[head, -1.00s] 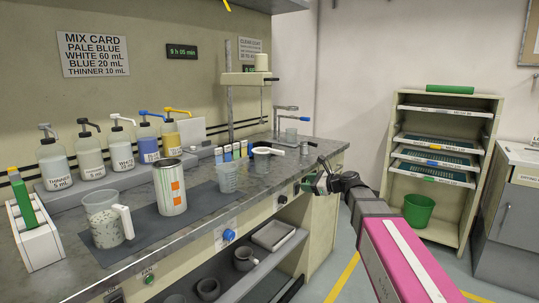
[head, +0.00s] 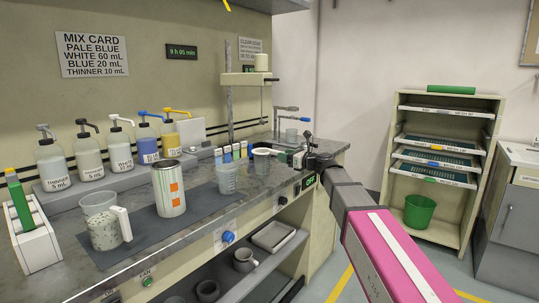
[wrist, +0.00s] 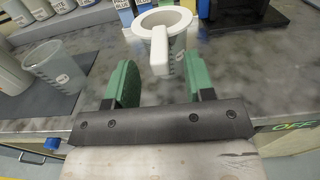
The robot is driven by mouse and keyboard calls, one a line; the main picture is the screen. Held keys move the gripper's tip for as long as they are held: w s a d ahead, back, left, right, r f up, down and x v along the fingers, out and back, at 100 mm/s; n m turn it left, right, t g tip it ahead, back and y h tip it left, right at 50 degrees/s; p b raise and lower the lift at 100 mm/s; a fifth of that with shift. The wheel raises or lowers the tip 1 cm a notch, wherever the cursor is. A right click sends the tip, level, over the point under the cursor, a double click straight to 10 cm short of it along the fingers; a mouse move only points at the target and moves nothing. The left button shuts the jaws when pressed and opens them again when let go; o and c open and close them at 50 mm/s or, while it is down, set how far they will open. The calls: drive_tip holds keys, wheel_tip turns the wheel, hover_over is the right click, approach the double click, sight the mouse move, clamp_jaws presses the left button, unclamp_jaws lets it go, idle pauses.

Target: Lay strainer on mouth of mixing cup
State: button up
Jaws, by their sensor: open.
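The white strainer (wrist: 184,18), a ring with a handle, sits on a clear marked vessel (wrist: 177,48) on the bench. The strainer also shows in the head view (head: 263,152). Its handle points toward my gripper (wrist: 162,82), whose two green fingers are open and apart. The handle end lies ahead of the gap between them, and nothing is held. My gripper (head: 292,157) is just right of the strainer in the head view. A clear graduated cup (head: 228,179), which looks like the mixing cup, stands on the dark mat; it shows at left in the wrist view (wrist: 55,66).
A white can (head: 168,190) and a speckled handled jug (head: 108,230) stand on the mat (head: 196,215). Pump bottles (head: 88,155) line the back. The bench's front edge lies below my gripper.

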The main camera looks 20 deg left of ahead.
drive_tip(key=x, duration=0.3)
drive_tip(key=shift+w+a+r, duration=0.1)
drive_tip(key=shift+w+a, duration=0.15)
drive_tip(key=shift+a, duration=0.1)
clamp_jaws()
drive_tip(key=shift+r, duration=0.15)
wheel_tip(320, 180, up, 4)
drive_tip(key=shift+f, duration=0.1)
drive_tip(key=s+a+r, duration=0.5)
drive_tip(key=s+r, duration=0.2)
drive_tip(key=s, duration=0.3)
drive_tip(key=shift+s+a, duration=0.15)
drive_tip(key=shift+a, duration=0.1)
